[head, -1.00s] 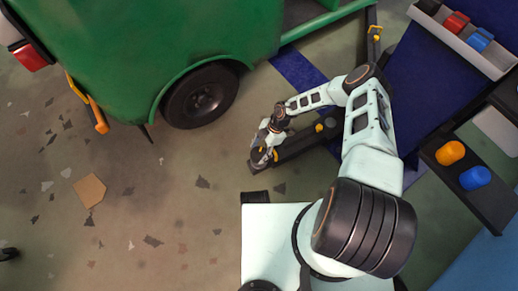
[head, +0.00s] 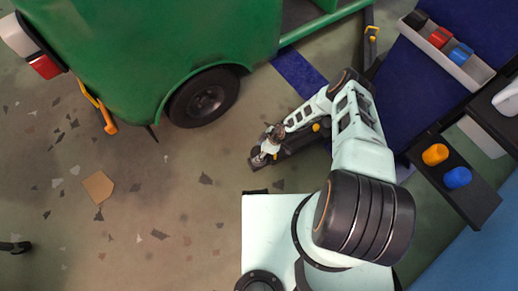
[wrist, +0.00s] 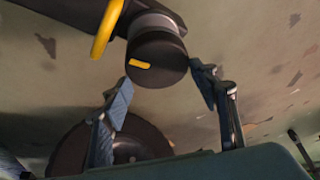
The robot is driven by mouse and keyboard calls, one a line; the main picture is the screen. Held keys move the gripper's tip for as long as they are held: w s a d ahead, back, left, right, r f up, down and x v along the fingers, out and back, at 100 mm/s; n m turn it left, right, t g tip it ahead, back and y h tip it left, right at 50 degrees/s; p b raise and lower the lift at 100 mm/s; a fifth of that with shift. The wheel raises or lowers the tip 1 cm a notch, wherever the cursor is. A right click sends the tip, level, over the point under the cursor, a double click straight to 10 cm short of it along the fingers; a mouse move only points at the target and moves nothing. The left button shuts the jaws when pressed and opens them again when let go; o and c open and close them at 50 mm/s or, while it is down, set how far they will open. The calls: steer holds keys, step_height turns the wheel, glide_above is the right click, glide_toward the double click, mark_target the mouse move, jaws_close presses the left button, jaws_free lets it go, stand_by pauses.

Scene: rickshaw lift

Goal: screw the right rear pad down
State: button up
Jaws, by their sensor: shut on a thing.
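The pad (wrist: 157,58) is a black cylinder with a yellow mark on its end, on a dark lift arm (wrist: 65,12) in the wrist view. My gripper (wrist: 160,78) has one finger on each side of the pad and is shut on it, the fingertips at its edges. In the head view my gripper (head: 262,156) is at the near left end of the dark lift arm (head: 300,140), beside the green rickshaw (head: 150,50). There the pad is mostly hidden by my gripper and wrist. I cannot tell how far the pad is screwed.
The rickshaw's rear wheel (head: 204,97) stands left of my gripper; a dark wheel (wrist: 135,145) shows behind the fingers in the wrist view. A shelf with an orange cap (head: 435,154) and blue cap (head: 457,177) is at right. The floor at left is mostly clear, with scattered flakes.

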steer(key=shift+w+a+r, duration=0.1)
steer(key=shift+w+r, duration=0.05)
steer(key=shift+w, duration=0.05)
steer(key=shift+c, duration=0.2)
steer(key=o, duration=1)
steer(key=shift+o, duration=1.1)
steer(key=shift+s, duration=0.1)
steer(key=v, duration=1.2)
